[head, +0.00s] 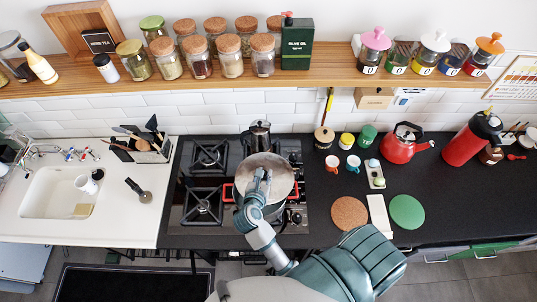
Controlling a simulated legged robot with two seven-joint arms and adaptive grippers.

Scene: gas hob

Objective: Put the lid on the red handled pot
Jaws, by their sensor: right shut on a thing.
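The pot with red handles (228,193) stands on the right side of the gas hob (185,221). Its handles show left and right, and its body is mostly hidden. A round silver lid (282,168) is over the pot and covers most of its top from this view. My right gripper (260,177) is over the middle of the lid and shut on it, seen from above. The grip itself is hard to make out. I cannot tell whether the lid touches the pot's rim. My left gripper is out of view.
A moka pot (260,137) stands right behind the lid. A red kettle (402,144), cups and a red flask (470,140) are to the right. Cork (349,213) and green (407,212) mats lie on the black counter. A shelf (340,70) with jars runs along the back.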

